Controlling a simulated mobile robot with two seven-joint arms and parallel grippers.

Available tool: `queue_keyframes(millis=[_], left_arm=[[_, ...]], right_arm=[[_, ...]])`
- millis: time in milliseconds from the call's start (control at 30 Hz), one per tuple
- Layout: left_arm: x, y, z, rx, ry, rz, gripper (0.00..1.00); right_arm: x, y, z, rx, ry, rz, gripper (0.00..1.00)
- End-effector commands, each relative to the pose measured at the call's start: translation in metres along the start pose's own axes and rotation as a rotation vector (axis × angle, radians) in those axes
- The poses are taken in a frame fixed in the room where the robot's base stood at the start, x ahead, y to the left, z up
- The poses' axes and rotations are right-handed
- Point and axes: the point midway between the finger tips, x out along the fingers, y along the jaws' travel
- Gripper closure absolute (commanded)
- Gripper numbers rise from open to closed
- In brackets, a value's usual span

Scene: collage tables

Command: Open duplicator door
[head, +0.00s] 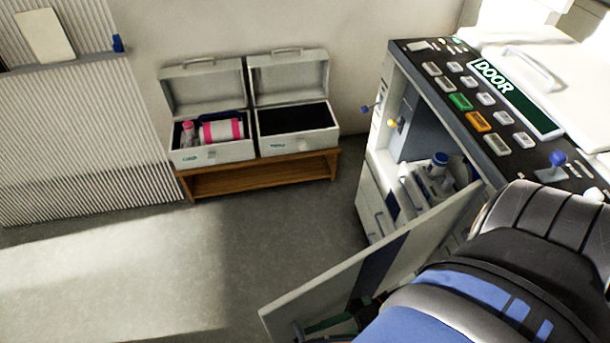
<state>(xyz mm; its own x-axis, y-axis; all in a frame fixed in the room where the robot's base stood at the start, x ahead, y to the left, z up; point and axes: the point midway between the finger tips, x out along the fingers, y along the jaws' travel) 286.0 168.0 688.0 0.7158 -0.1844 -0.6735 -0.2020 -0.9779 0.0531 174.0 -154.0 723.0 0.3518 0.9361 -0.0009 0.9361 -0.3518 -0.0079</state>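The duplicator (378,180) stands at the right, with a dark button panel and a green DOOR label on top. Its front door (330,278), white with a dark blue stripe, is swung open toward the lower left. Inside are a blue-capped bottle (438,165) and other white parts. A green handle-like bar (328,324) shows low on the door. My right arm reaches in from the right across the door. A dark part at its far end, likely my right gripper (366,308), is beside the green bar; its fingers are mostly hidden. My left gripper is out of view.
Two open white boxes (298,142) stand on a low wooden bench (262,176) against the wall. The left box holds a pink-and-white roll (222,130) and a pink bottle (189,135). A ribbed panel (80,140) is at the left. The grey floor (150,265) is clear.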

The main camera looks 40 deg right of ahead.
Motion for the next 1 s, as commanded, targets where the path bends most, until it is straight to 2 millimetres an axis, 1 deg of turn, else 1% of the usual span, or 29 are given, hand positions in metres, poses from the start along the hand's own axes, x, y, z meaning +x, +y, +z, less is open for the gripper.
queue_keyframes(millis=[33,200,300,400,567,1000], left_arm=[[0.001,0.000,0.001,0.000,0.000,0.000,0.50],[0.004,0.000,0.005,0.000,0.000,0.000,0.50],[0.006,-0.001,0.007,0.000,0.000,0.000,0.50],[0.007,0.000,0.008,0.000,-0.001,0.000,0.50],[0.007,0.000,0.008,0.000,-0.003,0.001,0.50],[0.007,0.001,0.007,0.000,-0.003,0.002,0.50]], right_arm=[[-0.013,-0.001,0.002,0.001,-0.007,-0.001,0.73],[-0.048,0.000,0.003,0.001,-0.006,-0.001,0.73],[-0.064,0.000,0.002,0.000,-0.005,0.000,0.73],[-0.074,0.000,0.002,0.000,-0.004,0.000,0.73],[-0.080,0.000,0.000,0.000,-0.002,0.000,0.73],[-0.080,0.000,0.000,0.000,-0.001,0.000,0.73]])
